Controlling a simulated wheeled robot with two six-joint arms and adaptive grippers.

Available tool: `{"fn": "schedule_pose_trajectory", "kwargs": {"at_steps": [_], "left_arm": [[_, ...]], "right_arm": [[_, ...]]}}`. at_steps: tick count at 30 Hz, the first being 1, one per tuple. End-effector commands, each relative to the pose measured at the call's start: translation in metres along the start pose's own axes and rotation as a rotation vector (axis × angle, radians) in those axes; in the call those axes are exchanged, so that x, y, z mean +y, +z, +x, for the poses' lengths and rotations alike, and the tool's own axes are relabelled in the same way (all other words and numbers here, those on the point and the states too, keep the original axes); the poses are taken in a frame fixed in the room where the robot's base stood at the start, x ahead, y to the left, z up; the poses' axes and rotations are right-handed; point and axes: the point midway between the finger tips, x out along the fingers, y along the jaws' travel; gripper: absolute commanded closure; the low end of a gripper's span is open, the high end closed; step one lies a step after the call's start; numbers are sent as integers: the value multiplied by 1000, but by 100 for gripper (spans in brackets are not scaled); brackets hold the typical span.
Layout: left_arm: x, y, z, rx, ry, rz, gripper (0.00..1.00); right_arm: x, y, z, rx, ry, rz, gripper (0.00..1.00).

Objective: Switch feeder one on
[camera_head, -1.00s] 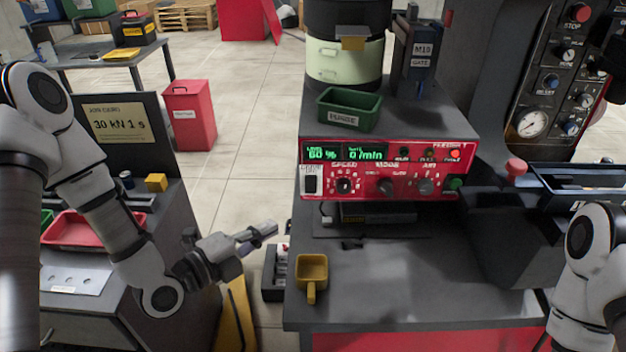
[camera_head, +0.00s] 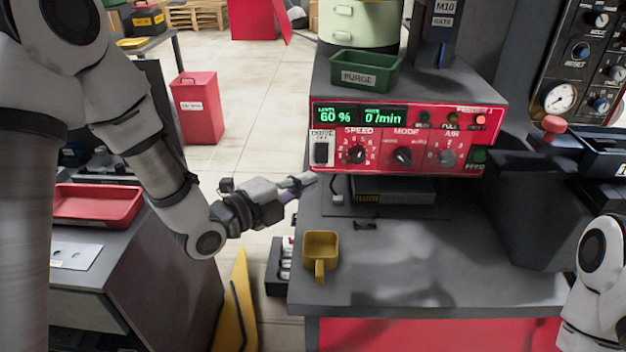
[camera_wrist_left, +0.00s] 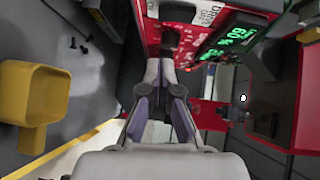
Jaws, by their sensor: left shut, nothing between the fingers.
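The red feeder control box (camera_head: 375,122) stands on the grey bench, its green displays reading 60 % and 0 /min. A black rocker switch (camera_head: 321,152) sits at the left of its panel under a white label reading DRIVE. Speed (camera_head: 356,154), mode (camera_head: 403,156) and air (camera_head: 447,158) knobs follow to its right. My left gripper (camera_head: 305,181) is shut and empty, just below and left of the switch, apart from it as far as I can tell. In the left wrist view the shut fingers (camera_wrist_left: 162,75) point toward the box's lower edge. My right gripper is out of view.
A yellow scoop (camera_head: 321,250) lies on the bench below my left gripper. A green PURGE bin (camera_head: 363,72) sits on top of the box. A grey unit (camera_head: 395,190) stands under the box. A red bin (camera_head: 196,108) stands behind on the floor.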

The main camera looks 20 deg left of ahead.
Motion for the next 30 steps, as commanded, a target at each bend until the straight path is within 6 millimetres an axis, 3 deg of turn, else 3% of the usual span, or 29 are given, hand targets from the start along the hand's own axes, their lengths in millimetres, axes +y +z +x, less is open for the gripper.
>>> {"fn": "schedule_pose_trajectory", "kwargs": {"at_steps": [3,9,21,26,30], "left_arm": [[-4,1,25,2,-1,3,100],[-3,24,44,-1,-1,-3,100],[-1,29,49,-1,-1,-1,100],[7,32,52,-1,-28,25,100],[-1,32,52,-1,-31,29,100]], "right_arm": [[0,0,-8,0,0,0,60],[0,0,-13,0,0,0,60],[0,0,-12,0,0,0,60],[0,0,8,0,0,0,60],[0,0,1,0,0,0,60]]}}
